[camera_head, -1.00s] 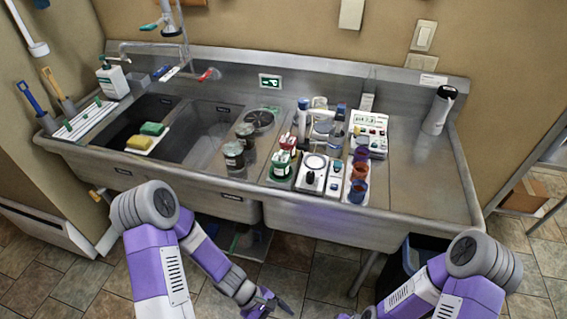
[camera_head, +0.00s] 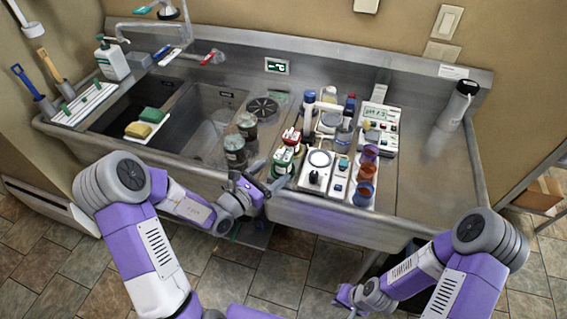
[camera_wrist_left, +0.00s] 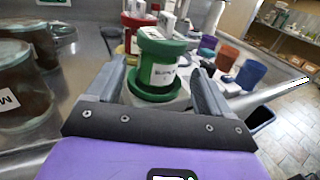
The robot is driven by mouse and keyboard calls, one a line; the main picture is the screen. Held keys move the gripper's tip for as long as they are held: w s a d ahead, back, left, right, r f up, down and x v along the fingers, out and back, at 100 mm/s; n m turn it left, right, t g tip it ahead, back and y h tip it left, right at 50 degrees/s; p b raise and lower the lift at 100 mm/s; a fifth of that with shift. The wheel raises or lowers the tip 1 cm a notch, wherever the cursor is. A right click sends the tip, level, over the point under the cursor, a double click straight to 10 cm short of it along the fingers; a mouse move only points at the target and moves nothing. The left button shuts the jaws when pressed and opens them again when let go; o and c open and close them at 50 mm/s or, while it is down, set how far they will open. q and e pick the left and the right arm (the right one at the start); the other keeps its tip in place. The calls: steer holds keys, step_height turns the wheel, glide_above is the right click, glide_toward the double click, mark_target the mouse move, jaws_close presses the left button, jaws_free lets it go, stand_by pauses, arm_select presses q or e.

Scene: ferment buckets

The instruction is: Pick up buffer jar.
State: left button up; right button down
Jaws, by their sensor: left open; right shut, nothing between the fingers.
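The buffer jar (camera_head: 283,161) has a green lid and stands at the front edge of the sink unit, left of the instruments. In the left wrist view the jar (camera_wrist_left: 162,70) shows a white label and a green ring around its base. My left gripper (camera_head: 268,187) is open just in front of the jar. In the left wrist view its two fingers point at the jar, one to each side, and the jar appears between or just beyond the tips. My right gripper (camera_head: 347,296) is shut and empty, low in front of the sink unit.
Two dark jars (camera_head: 236,152) stand left of the buffer jar. A red-lidded jar (camera_head: 291,136) is close behind it. A white stirrer plate (camera_head: 314,176) is close on its right, then coloured cups (camera_head: 363,190). Sink basins (camera_head: 190,125) lie to the left.

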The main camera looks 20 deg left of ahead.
mark_target(277, 166)
arm_select(q)
steer(key=x, duration=0.5)
steer(key=shift+w+r, duration=0.2)
steer(key=shift+c, duration=0.5)
